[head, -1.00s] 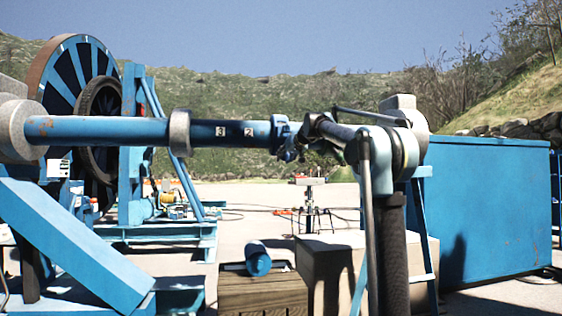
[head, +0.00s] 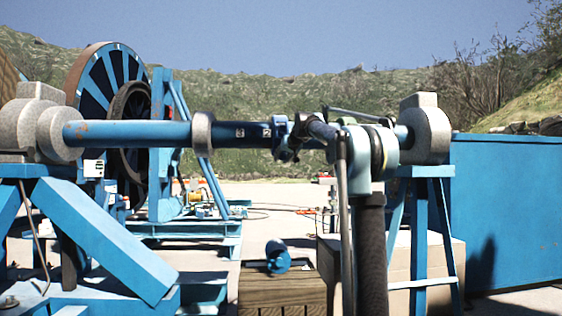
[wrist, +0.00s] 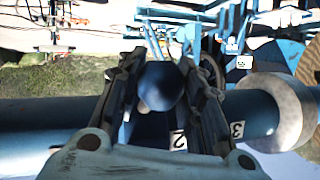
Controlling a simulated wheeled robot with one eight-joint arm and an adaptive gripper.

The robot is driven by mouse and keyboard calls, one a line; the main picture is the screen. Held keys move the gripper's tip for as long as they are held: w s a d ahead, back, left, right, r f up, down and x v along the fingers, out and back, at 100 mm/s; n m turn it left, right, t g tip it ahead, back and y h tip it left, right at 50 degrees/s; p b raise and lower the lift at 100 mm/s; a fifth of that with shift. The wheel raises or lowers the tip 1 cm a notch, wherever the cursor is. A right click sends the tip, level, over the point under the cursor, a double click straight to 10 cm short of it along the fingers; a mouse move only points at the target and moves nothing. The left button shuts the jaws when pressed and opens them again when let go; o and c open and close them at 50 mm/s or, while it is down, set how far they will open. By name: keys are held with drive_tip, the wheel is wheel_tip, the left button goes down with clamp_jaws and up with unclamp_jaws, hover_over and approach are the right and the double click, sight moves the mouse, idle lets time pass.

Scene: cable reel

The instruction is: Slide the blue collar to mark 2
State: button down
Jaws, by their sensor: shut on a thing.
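The blue collar (head: 280,133) sits around the dark blue stretch of the horizontal shaft (head: 130,134). In the wrist view its rounded blue knob (wrist: 160,86) is between the two fingers. My gripper (head: 288,152) is shut on the collar; it also shows in the wrist view (wrist: 160,75). The white mark 2 (head: 266,133) lies just left of the collar in the head view. In the wrist view mark 2 (wrist: 179,141) shows close beside the right finger. Mark 3 (head: 240,133) is farther left. The collar's underside is partly hidden by my fingers.
A grey ring (head: 203,132) sits on the shaft left of mark 3. Grey bearing blocks hold the shaft at left (head: 58,134) and right (head: 425,130). A wooden crate (head: 282,292) with a blue cylinder (head: 277,256) stands below. A large blue container (head: 508,215) is at right.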

drive_tip(key=c, duration=1.1)
unclamp_jaws()
drive_tip(key=shift+s+d+r, duration=0.1)
drive_tip(key=shift+s, duration=0.05)
drive_tip(key=v, duration=1.1)
drive_tip(key=shift+s+d+r, duration=0.1)
drive_tip(key=shift+s+d, duration=0.1)
drive_tip(key=s+d+f+g+h, duration=0.1)
drive_tip(key=s+d+f+g, duration=0.2)
drive_tip(key=s+f, duration=1.4)
drive_tip(key=s+d+f+m+g+h, duration=0.1)
drive_tip(key=s+d+f+g, duration=0.3)
drive_tip(key=s+f, duration=1.2)
drive_tip(key=s+d+f+g+h, duration=0.2)
drive_tip(key=s+f, duration=1.5)
drive_tip(key=f, duration=1.3)
drive_tip(key=shift+s+d+f+g+h, duration=0.2)
drive_tip(key=shift+d+g, duration=0.2)
drive_tip(key=shift+d, duration=0.2)
drive_tip(key=shift+s+d+f+g+h, duration=0.15)
drive_tip(key=shift+d+g, duration=0.25)
drive_tip(key=shift+d, duration=0.25)
